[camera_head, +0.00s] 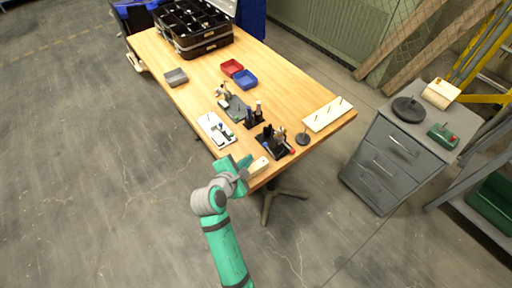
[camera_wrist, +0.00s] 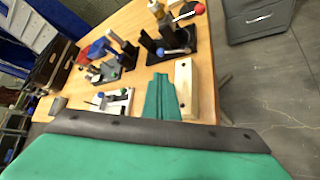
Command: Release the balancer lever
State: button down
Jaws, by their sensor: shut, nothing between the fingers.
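My gripper (camera_head: 244,163) is at the near edge of the wooden table (camera_head: 290,75), beside a pale wooden block (camera_head: 259,166). In the wrist view its green fingers (camera_wrist: 162,97) lie together, empty, just left of the block (camera_wrist: 187,88). No part is clearly marked as the balancer lever. A black fixture (camera_head: 272,148) with a red-ended handle stands beyond the gripper. In the wrist view the red knob (camera_wrist: 199,8) and a blue-ended lever (camera_wrist: 172,51) show on it, apart from my fingers. A white plate (camera_head: 216,131) with a small metal clamp lies to the left.
Several upright tools (camera_head: 254,115) and a grey-green fixture (camera_head: 236,107) stand close together beyond the gripper. A pale board with pegs (camera_head: 327,114) lies at the right edge. Red (camera_head: 232,68) and blue (camera_head: 245,79) bins are farther back. A grey drawer cabinet (camera_head: 390,155) stands right.

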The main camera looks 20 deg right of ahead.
aim_at(269, 150)
jog(key=x, duration=1)
jog(key=shift+d, duration=0.1)
